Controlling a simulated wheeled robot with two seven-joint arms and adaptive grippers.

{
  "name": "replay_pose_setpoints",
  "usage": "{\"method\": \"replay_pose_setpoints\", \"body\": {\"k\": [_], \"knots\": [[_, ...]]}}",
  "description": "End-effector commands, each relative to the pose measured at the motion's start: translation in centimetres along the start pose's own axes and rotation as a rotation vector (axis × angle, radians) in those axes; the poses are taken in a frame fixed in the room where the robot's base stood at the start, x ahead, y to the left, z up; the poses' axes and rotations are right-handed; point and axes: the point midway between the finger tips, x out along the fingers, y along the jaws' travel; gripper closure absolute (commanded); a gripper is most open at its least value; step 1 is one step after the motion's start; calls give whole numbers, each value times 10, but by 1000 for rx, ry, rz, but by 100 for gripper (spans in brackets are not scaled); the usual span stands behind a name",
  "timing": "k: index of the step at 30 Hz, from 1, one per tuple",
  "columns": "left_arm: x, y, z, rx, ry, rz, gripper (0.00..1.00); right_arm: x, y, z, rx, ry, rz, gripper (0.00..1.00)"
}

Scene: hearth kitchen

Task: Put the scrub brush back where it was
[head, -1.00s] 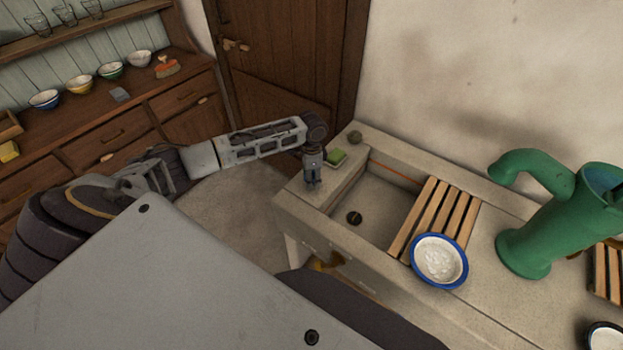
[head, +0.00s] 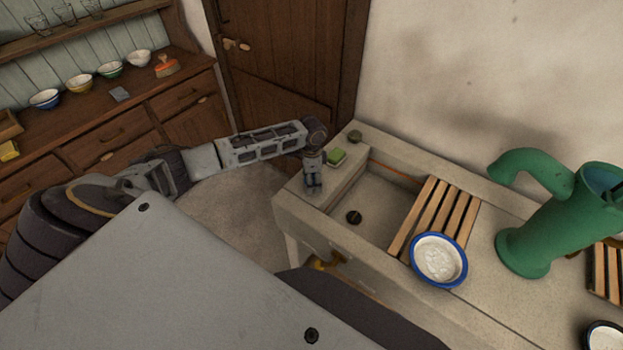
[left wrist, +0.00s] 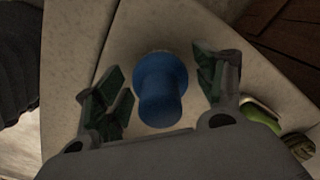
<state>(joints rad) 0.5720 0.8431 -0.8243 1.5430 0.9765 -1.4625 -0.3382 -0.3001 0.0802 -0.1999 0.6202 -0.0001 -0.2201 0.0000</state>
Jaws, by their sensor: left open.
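A blue knob-shaped thing (left wrist: 161,88), perhaps the scrub brush, stands on the pale stone ledge beside the sink basin in the left wrist view. No bristles show on it. My left gripper (left wrist: 160,97) is open, with one finger on each side of it and gaps visible between. In the head view my left gripper (head: 313,187) points down at the ledge left of the basin and mostly hides the blue thing. An orange brush with pale bristles (head: 166,66) lies on the dresser top. My right gripper is not in view.
A green sponge (head: 337,157) and a dark round thing (head: 355,136) sit behind my gripper on the ledge. The sink basin (head: 378,199) is to its right, with a wooden rack (head: 433,215), a blue-rimmed bowl (head: 439,281) and a green pump (head: 530,230) beyond.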

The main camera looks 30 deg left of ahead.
Motion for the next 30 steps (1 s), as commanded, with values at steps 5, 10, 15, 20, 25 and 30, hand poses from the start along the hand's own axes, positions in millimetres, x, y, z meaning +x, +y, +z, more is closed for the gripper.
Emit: {"method": "replay_pose_setpoints", "body": {"k": [5,10,15,20,25,30], "knots": [[-1,0,0,0,0,0,30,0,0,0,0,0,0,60],[-7,0,0,0,0,-1,30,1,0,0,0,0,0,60],[-23,0,0,1,1,0,30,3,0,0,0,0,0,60],[-46,-1,0,1,1,-2,30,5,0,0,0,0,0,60],[-71,-1,-1,0,2,-2,30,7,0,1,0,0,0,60],[-96,-1,-1,0,3,-1,30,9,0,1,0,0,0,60]]}}
